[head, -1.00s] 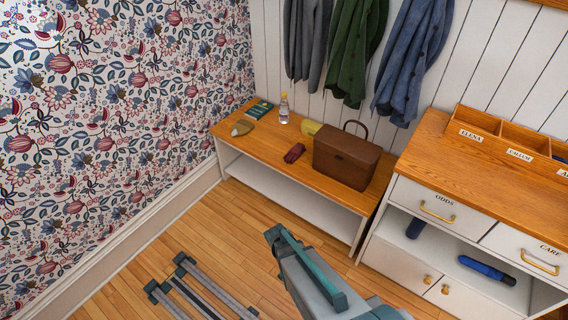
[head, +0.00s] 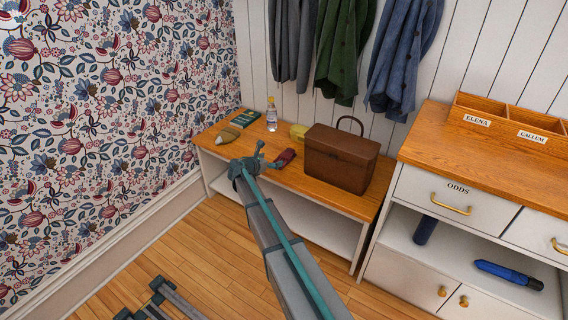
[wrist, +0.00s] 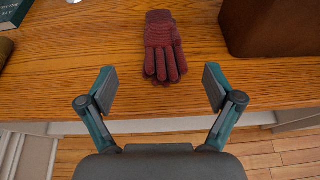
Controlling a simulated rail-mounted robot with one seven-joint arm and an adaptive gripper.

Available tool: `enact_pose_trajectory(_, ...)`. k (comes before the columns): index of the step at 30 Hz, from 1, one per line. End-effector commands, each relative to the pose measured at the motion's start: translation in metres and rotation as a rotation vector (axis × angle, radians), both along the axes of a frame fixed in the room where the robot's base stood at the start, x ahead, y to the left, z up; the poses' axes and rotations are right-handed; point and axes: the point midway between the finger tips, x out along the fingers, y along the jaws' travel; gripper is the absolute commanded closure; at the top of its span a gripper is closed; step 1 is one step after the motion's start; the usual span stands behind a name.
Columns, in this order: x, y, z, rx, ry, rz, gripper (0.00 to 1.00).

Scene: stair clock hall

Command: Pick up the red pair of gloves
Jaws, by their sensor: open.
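The red pair of gloves (head: 286,158) lies on the wooden bench top, left of the brown box bag. In the wrist view the dark red gloves (wrist: 163,48) lie flat, stacked, with fingers pointing toward my gripper. My gripper (wrist: 158,88) is open and empty; its two fingers stand apart on either side of the line to the gloves, short of them. In the head view my gripper (head: 259,155) is at the bench's front edge, just left of the gloves. It hides part of the bench there.
The brown box bag (head: 341,160) stands close to the right of the gloves. A yellow item (head: 298,131), a clear bottle (head: 271,116), a green book (head: 244,118) and a tan object (head: 228,135) are on the bench (head: 325,200). A cabinet (head: 440,190) stands to the right.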

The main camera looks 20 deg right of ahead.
Motion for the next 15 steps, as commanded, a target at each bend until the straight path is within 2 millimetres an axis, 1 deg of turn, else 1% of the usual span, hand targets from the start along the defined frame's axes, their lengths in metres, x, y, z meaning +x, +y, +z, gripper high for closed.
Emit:
enact_pose_trajectory(5,0.011,-0.014,-0.007,-0.009,0.007,0.006,0.10)
enact_pose_trajectory(10,0.022,-0.034,-0.017,-0.008,0.007,0.004,0.10)
enact_pose_trajectory(15,0.027,-0.044,-0.021,-0.006,0.007,0.005,0.10)
